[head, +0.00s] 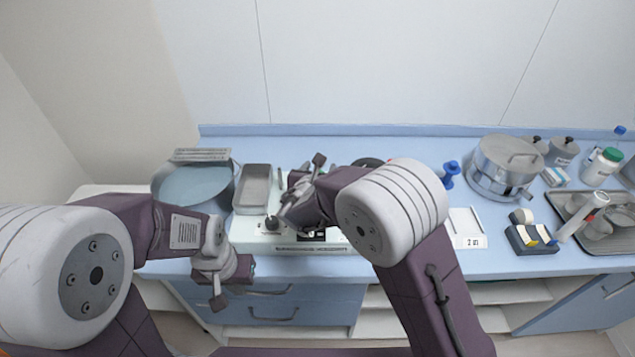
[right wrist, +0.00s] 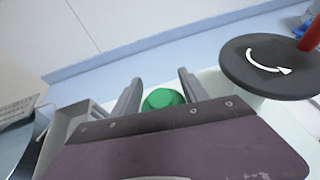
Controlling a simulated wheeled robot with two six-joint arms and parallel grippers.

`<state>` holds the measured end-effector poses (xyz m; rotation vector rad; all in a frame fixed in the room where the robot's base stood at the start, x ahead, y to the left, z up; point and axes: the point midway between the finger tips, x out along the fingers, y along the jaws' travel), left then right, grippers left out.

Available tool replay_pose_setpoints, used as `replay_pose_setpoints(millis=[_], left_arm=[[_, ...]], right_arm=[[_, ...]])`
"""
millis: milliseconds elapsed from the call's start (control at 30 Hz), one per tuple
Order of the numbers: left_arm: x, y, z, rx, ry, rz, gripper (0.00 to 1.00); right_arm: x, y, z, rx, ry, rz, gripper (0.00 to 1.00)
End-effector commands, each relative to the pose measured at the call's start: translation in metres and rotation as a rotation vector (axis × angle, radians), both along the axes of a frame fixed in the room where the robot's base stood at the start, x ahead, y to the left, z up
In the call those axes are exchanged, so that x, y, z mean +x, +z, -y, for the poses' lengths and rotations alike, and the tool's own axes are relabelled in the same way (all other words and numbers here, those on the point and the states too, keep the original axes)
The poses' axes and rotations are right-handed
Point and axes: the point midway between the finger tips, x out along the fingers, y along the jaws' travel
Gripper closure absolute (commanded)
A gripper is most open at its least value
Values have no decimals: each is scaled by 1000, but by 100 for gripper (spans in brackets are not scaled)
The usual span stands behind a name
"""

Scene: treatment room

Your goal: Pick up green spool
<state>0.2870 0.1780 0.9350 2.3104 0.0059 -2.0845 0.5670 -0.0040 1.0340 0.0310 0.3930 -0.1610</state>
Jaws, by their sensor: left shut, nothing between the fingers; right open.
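The green spool (right wrist: 162,99) shows in the right wrist view, low between the two fingers of my right gripper (right wrist: 158,88). Only its rounded green top is visible; its lower part is hidden behind the gripper body. The fingers are apart, one on each side of it, and I cannot tell whether they touch it. In the head view my right gripper (head: 295,192) is over the white device on the counter, and the spool is hidden there. My left gripper (head: 218,292) is shut and empty in front of the counter's front edge, at the left.
A black disc with a white arrow (right wrist: 262,68) stands right of the right gripper. A metal tray (head: 245,208) and a round basin (head: 193,187) lie to the left. A blue spool (head: 450,170) and a steel pot (head: 499,178) stand right on the counter.

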Motion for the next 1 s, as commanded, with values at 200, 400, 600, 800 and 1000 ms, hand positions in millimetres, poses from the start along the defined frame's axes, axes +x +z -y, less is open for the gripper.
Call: replay_pose_setpoints(millis=[200, 400, 600, 800, 1000], left_arm=[[0, 0, 0, 0, 0, 0, 100], [0, 0, 0, 0, 0, 0, 100], [0, 0, 0, 0, 0, 0, 100], [0, 1, 0, 0, 0, 0, 100], [0, 10, 0, 0, 0, 0, 100]], right_arm=[[2, 0, 0, 1, 1, 0, 49], [1, -1, 0, 0, 0, -1, 100], [0, -3, 0, 0, 0, -5, 100], [0, 3, 0, 2, 1, -8, 100], [1, 55, 0, 7, 0, 1, 100]])
